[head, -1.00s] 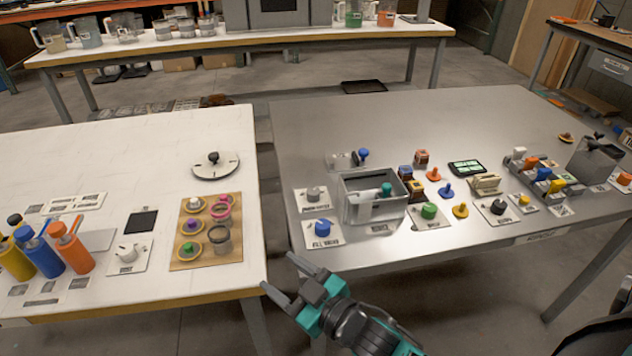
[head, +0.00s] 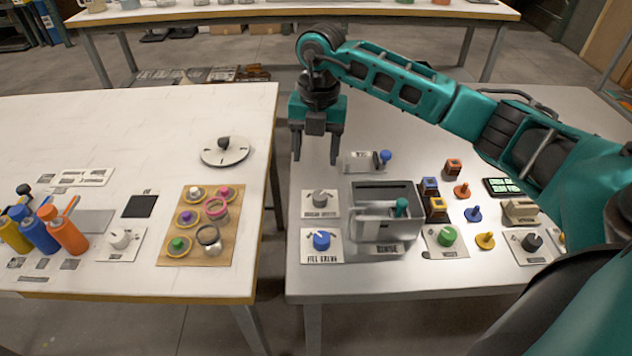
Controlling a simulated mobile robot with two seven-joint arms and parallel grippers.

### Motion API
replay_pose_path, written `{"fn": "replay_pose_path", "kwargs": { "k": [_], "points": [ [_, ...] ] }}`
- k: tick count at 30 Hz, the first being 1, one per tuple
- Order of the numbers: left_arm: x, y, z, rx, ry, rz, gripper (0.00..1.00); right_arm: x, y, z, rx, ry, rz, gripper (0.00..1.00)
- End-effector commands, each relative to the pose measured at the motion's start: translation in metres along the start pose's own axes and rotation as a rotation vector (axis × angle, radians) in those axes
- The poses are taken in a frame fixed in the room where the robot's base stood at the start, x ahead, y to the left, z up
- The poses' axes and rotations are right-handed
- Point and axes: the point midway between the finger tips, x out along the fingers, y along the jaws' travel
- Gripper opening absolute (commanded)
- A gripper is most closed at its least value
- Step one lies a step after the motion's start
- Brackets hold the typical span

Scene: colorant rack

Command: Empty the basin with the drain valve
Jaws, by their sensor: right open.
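The basin (head: 358,228) is a grey metal box on the right-hand metal table, with a plate reading RINSE in front. A teal-topped piece (head: 402,207) stands at its right side; I cannot tell the water level inside. Behind the basin is a plate (head: 361,163) with a blue-knobbed lever (head: 385,157); its label is unreadable, so I cannot tell whether it is the drain valve. A blue knob (head: 321,240) sits on a plate starting FILL, left of the basin. My right gripper (head: 316,156) is open, empty, above the table's left part, left of the lever plate. My left gripper is not in view.
A grey knob (head: 320,198) stands on a plate left of the basin. Small blocks, a green knob (head: 446,236) and coloured pegs stand to its right. My right arm covers the table's right side. A gap separates this table from the white table (head: 120,115).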

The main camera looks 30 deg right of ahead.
Motion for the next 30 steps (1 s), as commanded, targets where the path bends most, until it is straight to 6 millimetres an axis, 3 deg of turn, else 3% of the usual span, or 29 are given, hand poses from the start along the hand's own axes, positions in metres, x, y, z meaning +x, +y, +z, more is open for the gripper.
{"fn": "replay_pose_path", "kwargs": {
  "k": [5,21,30],
  "points": [
    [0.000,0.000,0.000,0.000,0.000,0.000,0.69,-0.001,-0.011,0.011,0.039,-0.040,-0.051,0.61],
    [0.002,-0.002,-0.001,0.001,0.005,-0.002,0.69,0.100,-0.015,0.013,0.034,-0.035,-0.046,0.61],
    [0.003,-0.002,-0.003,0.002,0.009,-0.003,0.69,0.121,-0.015,0.014,0.033,-0.037,-0.043,0.61]
  ]
}}
